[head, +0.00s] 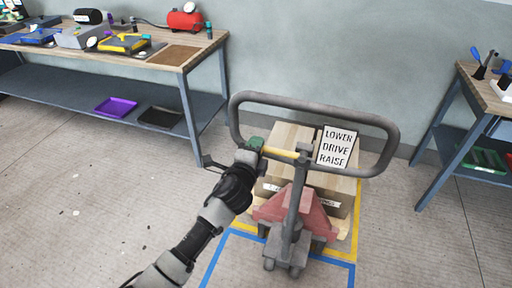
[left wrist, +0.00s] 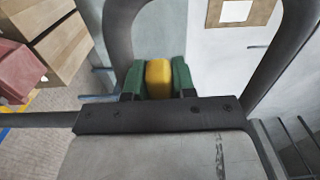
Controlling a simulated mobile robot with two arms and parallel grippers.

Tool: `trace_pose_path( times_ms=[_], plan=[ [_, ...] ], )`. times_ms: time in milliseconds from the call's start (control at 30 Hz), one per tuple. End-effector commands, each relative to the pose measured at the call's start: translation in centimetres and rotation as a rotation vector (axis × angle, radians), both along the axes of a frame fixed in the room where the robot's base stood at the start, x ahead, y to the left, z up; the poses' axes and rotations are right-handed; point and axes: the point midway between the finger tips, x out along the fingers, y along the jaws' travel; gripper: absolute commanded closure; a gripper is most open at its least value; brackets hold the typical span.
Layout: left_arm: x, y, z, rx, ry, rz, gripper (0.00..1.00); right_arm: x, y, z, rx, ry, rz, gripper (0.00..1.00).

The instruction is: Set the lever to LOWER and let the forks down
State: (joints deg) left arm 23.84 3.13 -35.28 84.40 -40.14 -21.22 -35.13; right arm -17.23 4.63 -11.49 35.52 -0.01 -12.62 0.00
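A pallet jack with a grey loop handle (head: 386,128) stands in front of me. A white sign on it (head: 337,147) reads LOWER, DRIVE, RAISE from top to bottom. A yellow lever (head: 281,153) sticks out to the left of the handle's post. My left gripper (head: 257,146) is at the lever's left end. In the left wrist view its green fingers (left wrist: 158,80) stand on both sides of the yellow lever end (left wrist: 158,78) and appear closed on it. The forks are hidden under the load. My right gripper is not in view.
Wooden boxes (head: 290,136) sit on the jack behind its red body (head: 312,217). Blue and yellow tape (head: 333,265) marks the floor around it. A workbench (head: 176,57) with tools stands at left, another bench (head: 484,98) at right. Floor at front left is clear.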

Motion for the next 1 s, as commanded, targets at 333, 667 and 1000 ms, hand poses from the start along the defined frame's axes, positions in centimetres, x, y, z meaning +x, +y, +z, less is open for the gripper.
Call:
trace_pose_path(
  times_ms=[333, 667, 1000],
  plan=[
    [0.0, 0.0, 0.0, 0.004, 0.0, 0.001, 1.0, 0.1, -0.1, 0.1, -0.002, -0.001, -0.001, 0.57],
    [0.0, 0.0, 2.0, 0.123, -0.038, 0.001, 1.0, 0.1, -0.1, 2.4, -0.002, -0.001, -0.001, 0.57],
    [-0.2, -0.6, 4.7, 0.34, -0.108, 0.001, 1.0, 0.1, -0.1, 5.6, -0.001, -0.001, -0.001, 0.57]
  ],
)
